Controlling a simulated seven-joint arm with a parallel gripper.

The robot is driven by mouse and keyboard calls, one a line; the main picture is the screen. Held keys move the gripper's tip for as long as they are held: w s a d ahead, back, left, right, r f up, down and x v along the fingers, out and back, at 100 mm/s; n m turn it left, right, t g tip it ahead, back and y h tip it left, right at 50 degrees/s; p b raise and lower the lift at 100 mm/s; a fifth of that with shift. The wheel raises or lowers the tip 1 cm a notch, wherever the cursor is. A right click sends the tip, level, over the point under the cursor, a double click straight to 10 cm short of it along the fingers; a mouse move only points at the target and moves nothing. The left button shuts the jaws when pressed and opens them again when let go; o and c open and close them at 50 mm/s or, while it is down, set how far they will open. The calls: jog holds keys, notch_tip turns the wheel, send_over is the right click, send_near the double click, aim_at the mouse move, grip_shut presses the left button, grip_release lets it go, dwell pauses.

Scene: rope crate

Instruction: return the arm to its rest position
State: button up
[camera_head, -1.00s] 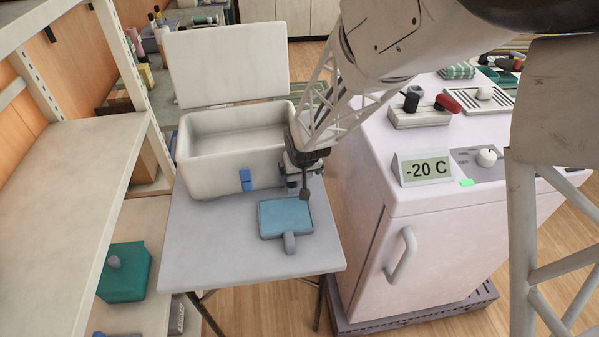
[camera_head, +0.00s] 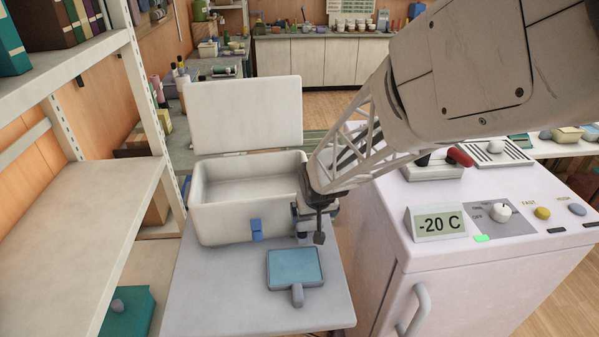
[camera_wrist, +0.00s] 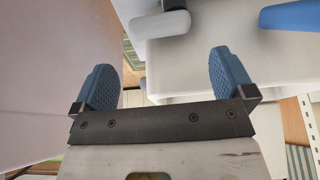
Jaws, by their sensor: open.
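My gripper (camera_head: 318,222) hangs at the right front corner of the white crate in the head view. In the wrist view its two blue ridged fingers (camera_wrist: 163,80) stand wide apart with nothing gripped between them. My arm reaches down to it from the upper right. The white crate (camera_head: 222,222) stands on the grey table with its lid (camera_head: 245,115) raised at the back and a blue latch (camera_head: 256,229) on its front. A blue paddle-like object with a grey handle (camera_head: 295,268) lies on the table in front of the gripper.
A white freezer (camera_head: 385,245) with a "-20 C" display (camera_head: 438,223) stands close on the right of the table (camera_head: 215,300). A shelf unit (camera_head: 85,215) stands on the left. A red-handled tool (camera_head: 459,156) lies on the freezer top. The front left of the table is bare.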

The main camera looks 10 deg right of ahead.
jog(key=s+d+r+g, duration=0.1)
jog(key=s+d+r, duration=0.2)
jog(key=s+r, duration=0.7)
jog(key=s+d+r+m+g, duration=0.1)
jog(key=s+d+r, duration=0.3)
jog(key=s+r, duration=0.5)
jog(key=s, duration=0.8)
jog(key=shift+s+d+r+h, duration=0.15)
jog(key=shift+d+r+h, duration=0.15)
jog(key=shift+r, duration=0.1)
